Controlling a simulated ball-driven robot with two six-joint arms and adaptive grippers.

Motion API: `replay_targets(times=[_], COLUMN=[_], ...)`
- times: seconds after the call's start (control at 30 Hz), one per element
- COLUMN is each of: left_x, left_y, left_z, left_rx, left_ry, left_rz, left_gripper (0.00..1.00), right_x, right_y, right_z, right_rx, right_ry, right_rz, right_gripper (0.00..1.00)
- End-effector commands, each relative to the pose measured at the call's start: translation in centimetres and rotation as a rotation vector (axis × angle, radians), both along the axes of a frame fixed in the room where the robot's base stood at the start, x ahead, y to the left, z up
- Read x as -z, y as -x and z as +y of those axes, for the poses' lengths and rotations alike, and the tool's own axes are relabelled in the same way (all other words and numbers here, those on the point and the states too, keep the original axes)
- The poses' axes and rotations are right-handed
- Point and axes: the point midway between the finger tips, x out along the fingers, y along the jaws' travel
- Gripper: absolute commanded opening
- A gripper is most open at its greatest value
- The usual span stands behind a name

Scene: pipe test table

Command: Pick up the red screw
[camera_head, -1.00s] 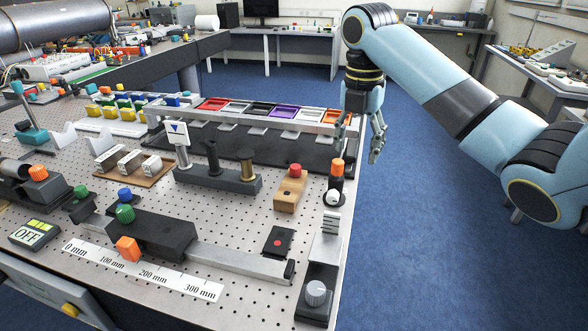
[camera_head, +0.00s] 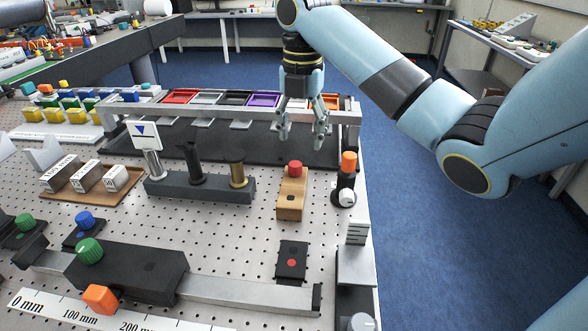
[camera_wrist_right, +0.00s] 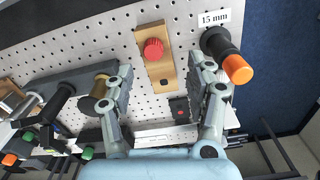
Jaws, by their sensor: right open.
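The red screw (camera_head: 295,168) has a round knurled head and stands upright at the far end of a small wooden block (camera_head: 291,200) on the perforated table. In the right wrist view the red screw (camera_wrist_right: 153,48) and the wooden block (camera_wrist_right: 157,70) lie beyond the fingers, between their lines. My right gripper (camera_head: 302,138) points down, open and empty, above and behind the red screw, apart from it. Its spread fingers also show in the right wrist view (camera_wrist_right: 161,75). My left gripper is not in view.
An orange-capped black post (camera_head: 348,170) stands close right of the block. A dark holder with upright pins (camera_head: 200,187) stands to its left. A rack of coloured trays (camera_head: 235,98) is behind. A black plate with a red dot (camera_head: 291,262) lies in front. The table's right edge is near.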

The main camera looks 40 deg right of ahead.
Motion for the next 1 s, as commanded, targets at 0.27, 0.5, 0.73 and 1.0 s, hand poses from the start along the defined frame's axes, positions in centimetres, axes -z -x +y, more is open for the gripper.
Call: replay_targets(times=[0.27,0.5,0.73,1.0], left_x=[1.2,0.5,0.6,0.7], left_y=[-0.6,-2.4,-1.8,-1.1], left_z=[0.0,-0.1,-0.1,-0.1], left_rx=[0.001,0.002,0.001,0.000], left_ry=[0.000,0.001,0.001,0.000], left_rz=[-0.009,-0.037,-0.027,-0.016], left_gripper=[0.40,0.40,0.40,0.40], right_x=[3.1,6.4,7.0,6.9], right_y=[-0.2,-0.4,-0.4,-0.4], right_z=[0.5,0.9,0.9,0.9], right_rx=[0.000,0.000,-0.001,0.000], right_ry=[-0.003,0.000,0.000,0.000], right_rz=[0.003,0.001,0.001,0.000], right_gripper=[0.55,0.55,0.55,0.26])
